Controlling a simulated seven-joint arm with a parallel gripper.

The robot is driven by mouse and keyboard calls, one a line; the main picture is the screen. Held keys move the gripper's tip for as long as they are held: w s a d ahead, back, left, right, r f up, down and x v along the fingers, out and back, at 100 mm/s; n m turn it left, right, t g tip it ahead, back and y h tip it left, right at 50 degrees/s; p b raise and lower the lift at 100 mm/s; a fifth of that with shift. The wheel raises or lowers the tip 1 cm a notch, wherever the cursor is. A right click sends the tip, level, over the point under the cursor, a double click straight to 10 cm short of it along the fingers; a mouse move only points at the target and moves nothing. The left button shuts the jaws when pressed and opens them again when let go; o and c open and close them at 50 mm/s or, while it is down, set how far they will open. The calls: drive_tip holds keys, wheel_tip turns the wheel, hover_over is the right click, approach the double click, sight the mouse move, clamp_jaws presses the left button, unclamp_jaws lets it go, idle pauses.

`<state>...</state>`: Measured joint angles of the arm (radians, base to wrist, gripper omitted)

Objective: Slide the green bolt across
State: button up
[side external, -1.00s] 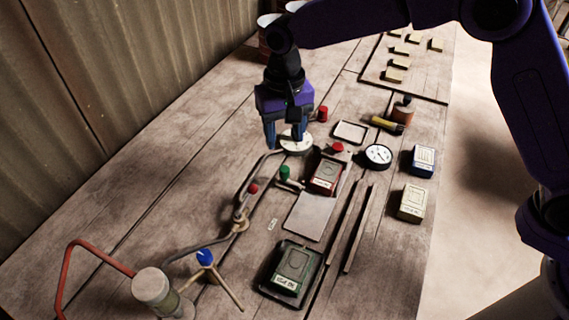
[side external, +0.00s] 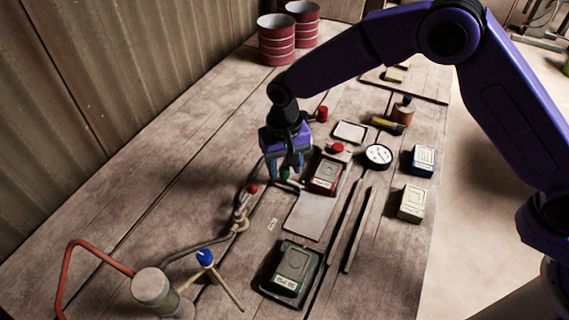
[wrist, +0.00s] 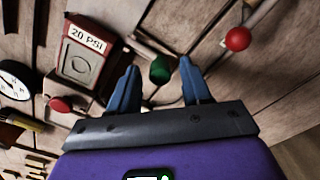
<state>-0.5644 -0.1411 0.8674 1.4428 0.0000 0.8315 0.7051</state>
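The green bolt's knob (wrist: 160,70) shows in the wrist view between the tips of my gripper's fingers (wrist: 158,66), with visible space on both sides. My gripper (side external: 287,173) is open and empty, pointing down over the bolt. In the side view, the green knob (side external: 285,174) is partly hidden by the fingers. I cannot tell if the fingertips reach down around it. The bolt's metal bar is mostly hidden in the side view.
A red block marked 20 PSI (wrist: 90,50) stands close to the bolt. A red-knobbed lever (wrist: 238,38) is on the other side. A red button (side external: 337,148), gauge (side external: 378,155), grey plate (side external: 309,214) and green block (side external: 292,268) are nearby.

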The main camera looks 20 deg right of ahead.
sight(303, 186)
clamp_jaws()
drive_tip(key=shift+s+d, duration=1.55)
drive_tip(key=shift+d, duration=0.05)
drive_tip(key=shift+o, duration=0.9)
unclamp_jaws()
wheel_tip(303, 186, up, 18)
drive_tip(key=shift+f, duration=0.25)
